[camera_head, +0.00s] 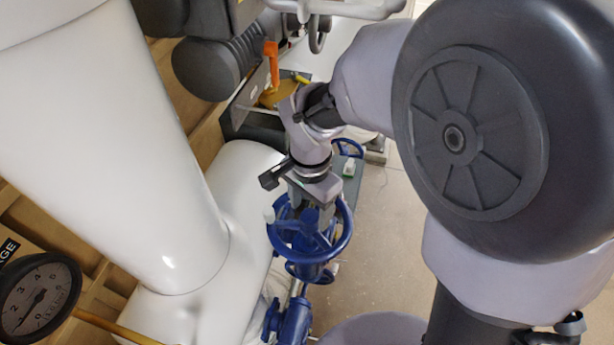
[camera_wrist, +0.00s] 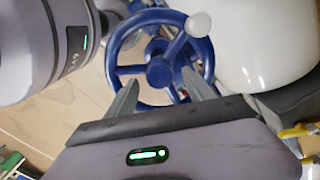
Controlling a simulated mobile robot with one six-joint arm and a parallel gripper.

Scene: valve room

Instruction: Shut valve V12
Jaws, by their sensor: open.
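A blue valve handwheel (camera_head: 343,236) with spokes stands at the middle of the head view, on a blue valve body. I can read no V12 label on it. A pale knob (camera_head: 269,215) sticks up from its rim. My gripper (camera_head: 304,196) is just above the wheel's far side. In the wrist view the wheel (camera_wrist: 158,72) fills the upper middle, with the white knob (camera_wrist: 199,24) at its upper right. My gripper (camera_wrist: 160,79) is open, its two fingers apart on either side of the hub. I cannot tell whether the fingers touch the wheel.
A large white pipe (camera_head: 150,150) runs close on the left of the wheel. A pressure gauge (camera_head: 38,296) is at lower left. Another, smaller blue wheel (camera_head: 348,148) and an orange lever (camera_head: 271,62) lie beyond. Bare floor (camera_head: 385,240) is free to the right.

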